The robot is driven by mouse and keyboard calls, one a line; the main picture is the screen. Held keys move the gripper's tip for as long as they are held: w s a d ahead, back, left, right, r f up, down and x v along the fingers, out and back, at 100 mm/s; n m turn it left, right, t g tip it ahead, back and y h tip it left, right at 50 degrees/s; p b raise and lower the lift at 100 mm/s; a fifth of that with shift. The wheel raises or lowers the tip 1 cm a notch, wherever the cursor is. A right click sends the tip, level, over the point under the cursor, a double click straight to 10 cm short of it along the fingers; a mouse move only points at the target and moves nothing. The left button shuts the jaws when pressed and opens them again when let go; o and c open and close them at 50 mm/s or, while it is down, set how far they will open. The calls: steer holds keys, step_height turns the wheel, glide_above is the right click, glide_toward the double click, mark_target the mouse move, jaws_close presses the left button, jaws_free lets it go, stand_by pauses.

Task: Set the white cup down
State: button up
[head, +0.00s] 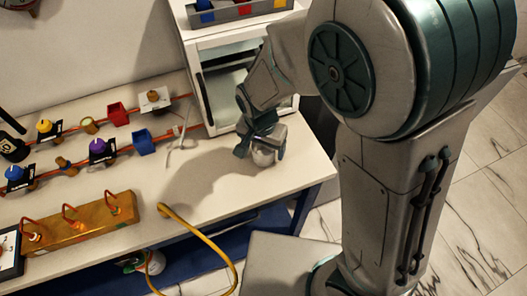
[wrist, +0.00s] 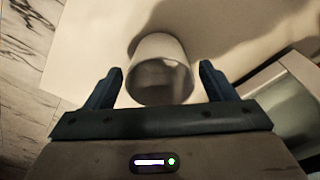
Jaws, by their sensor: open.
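The white cup (wrist: 160,50) stands on the white bench top (wrist: 95,30) in the wrist view, with its open mouth facing the camera. My gripper (wrist: 161,78) is open, with one finger on each side of the cup and a visible gap at both sides. In the head view the cup (head: 264,156) shows only in part, below and between the fingers of my gripper (head: 260,148), near the right front part of the bench. My fingers hide much of it there.
A yellow hose (head: 205,232) loops over the front edge. Bare bench lies left of my gripper.

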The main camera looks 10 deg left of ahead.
steer(key=shift+f, duration=0.15)
steer(key=c, duration=1.1)
steer(key=shift+c, duration=0.2)
